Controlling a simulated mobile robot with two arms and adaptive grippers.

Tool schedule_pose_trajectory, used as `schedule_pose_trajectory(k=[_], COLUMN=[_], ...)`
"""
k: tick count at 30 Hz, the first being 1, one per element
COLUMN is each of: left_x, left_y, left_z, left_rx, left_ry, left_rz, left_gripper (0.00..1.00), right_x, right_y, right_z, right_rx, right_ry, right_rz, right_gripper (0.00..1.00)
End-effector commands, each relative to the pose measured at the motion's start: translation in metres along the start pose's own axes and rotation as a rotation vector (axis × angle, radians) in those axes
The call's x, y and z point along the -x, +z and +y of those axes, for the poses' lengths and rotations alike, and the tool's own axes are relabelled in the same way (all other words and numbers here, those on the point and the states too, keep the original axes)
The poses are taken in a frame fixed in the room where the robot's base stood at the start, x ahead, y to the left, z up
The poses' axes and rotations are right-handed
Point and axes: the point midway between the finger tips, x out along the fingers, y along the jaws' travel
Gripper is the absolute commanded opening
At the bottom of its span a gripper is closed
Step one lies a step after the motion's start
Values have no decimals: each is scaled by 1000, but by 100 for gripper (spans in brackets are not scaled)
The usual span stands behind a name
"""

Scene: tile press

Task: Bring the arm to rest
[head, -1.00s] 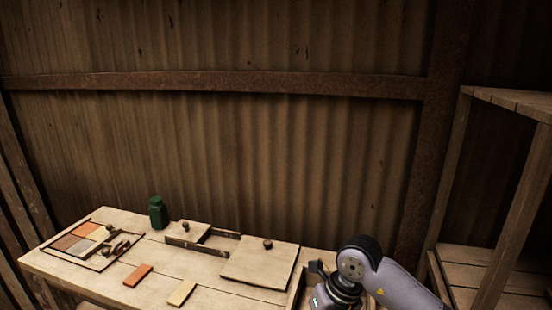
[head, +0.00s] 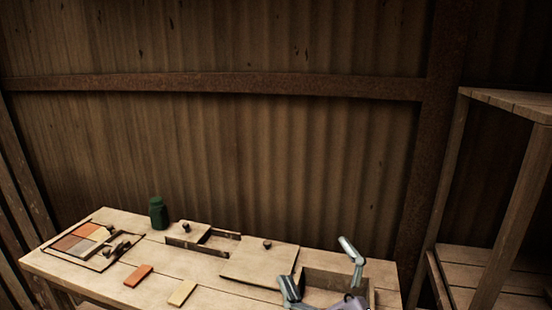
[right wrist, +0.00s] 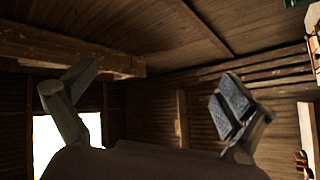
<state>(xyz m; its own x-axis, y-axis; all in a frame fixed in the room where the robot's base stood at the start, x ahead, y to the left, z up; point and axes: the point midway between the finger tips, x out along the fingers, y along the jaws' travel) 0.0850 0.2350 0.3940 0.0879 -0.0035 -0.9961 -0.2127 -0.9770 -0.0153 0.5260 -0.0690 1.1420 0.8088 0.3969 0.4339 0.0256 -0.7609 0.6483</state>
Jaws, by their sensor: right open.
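My right gripper (head: 319,268) is at the bottom right of the head view, in front of the right end of the workbench (head: 150,287). Its two fingers are spread wide, point up, and hold nothing. They also show apart in the right wrist view (right wrist: 158,85), with only walls, beams and a bright opening behind them. Most of my right arm is below the frame. My left gripper is not in view.
On the bench are a tile tray (head: 55,256), an orange tile (head: 138,275), a cream tile (head: 182,292), a green jar (head: 158,213), a knobbed wooden lid (head: 260,263) and an open box (head: 335,281). A wooden shelf (head: 505,99) stands at right.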

Motion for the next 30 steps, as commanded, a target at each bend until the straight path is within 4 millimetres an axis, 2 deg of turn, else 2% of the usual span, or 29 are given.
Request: schedule_pose_trajectory(k=[1,3,5,6,8,10,12,15,21,26,30], left_x=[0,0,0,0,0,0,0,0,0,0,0], left_y=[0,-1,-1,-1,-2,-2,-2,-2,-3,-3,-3], left_z=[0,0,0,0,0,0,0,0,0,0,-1], left_rx=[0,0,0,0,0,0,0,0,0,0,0], left_ry=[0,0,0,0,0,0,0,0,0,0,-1], left_rz=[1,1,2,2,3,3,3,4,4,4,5], left_gripper=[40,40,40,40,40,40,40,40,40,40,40], right_x=[17,44,75,98,136,183,226,277,354,404,411], right_y=[29,69,101,119,142,160,168,167,147,122,149], right_z=[5,8,4,-1,-13,-30,-47,-68,-97,-113,-137], right_rx=[-67,-151,-221,-265,-331,-400,-459,-525,-623,-685,-683], right_ry=[34,65,75,72,54,16,-33,-109,-260,-387,-398], right_rz=[-141,-342,-516,-633,-804,-991,-1152,-1331,-1585,-1742,-1757], right_gripper=[100,100,100,100,100,100,100,100,100,100,100])
